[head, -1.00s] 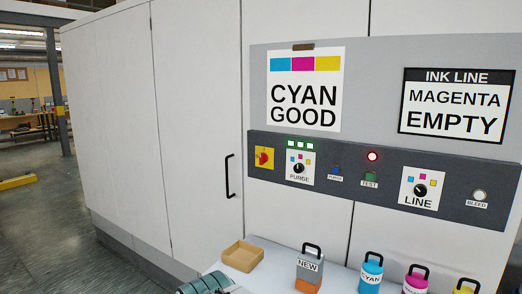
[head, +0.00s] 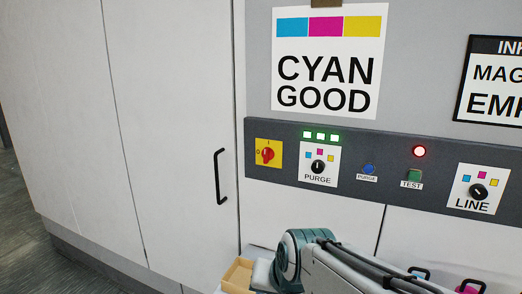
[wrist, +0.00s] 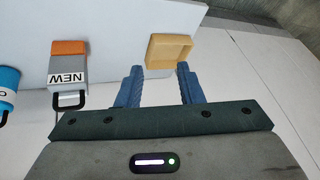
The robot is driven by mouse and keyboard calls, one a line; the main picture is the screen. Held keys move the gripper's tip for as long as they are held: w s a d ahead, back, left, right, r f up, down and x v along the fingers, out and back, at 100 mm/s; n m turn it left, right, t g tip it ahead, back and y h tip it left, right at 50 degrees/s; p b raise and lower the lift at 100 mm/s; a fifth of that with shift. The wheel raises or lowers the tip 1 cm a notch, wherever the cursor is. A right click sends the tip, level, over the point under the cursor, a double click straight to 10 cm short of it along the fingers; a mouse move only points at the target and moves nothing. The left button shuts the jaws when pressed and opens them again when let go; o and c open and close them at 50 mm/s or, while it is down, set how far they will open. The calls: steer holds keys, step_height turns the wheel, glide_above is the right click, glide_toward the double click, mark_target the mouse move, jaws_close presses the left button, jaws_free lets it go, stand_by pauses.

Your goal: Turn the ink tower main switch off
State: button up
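The main switch is a red rotary knob (head: 268,155) on a yellow plate at the left end of the dark control strip in the head view. Small marks show on the plate, but the knob's exact setting is too small to tell. My gripper (wrist: 160,70) shows in the wrist view with its two blue fingers apart and nothing between them. It points over the shelf and the floor, and the switch is not in the wrist view. In the head view my arm rises at the bottom, below and right of the switch; the gripper is not visible there.
The control strip (head: 400,168) also carries a PURGE knob (head: 318,167), a blue button (head: 369,169), a green TEST button (head: 414,176) and a LINE knob (head: 478,191). A door handle (head: 220,177) sticks out left of the switch. A tan tray (wrist: 168,52) and a NEW cartridge (wrist: 69,62) are on the shelf.

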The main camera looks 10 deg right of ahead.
mark_target(264, 149)
steer(key=w+a+r+m+t+h+b, duration=0.1)
steer(key=w+a+r+m+t, duration=0.3)
steer(key=w+r+m+t, duration=0.5)
steer(key=w+a+r+m+t+h+b, duration=0.1)
steer(key=w+a+r+m+t, duration=0.15)
steer(key=w+r+m, duration=0.8)
steer(key=w+d+f+m+h+p, duration=0.1)
steer(key=w+d+m+h, duration=0.2)
steer(key=w+m, duration=0.2)
steer(key=w+d+f+m+g+h+p, duration=0.1)
steer(key=w+d+m+h, duration=0.2)
steer(key=m, duration=0.5)
steer(key=w+d+f+m+g+h+p, duration=0.1)
steer(key=w+d+m+h, duration=0.2)
steer(key=w+d+m, duration=0.2)
steer(key=shift+w+f+m, duration=0.2)
steer(key=shift+w+m, duration=0.85)
steer(key=shift+w, duration=0.4)
steer(key=shift+a, duration=0.1)
jaws_close()
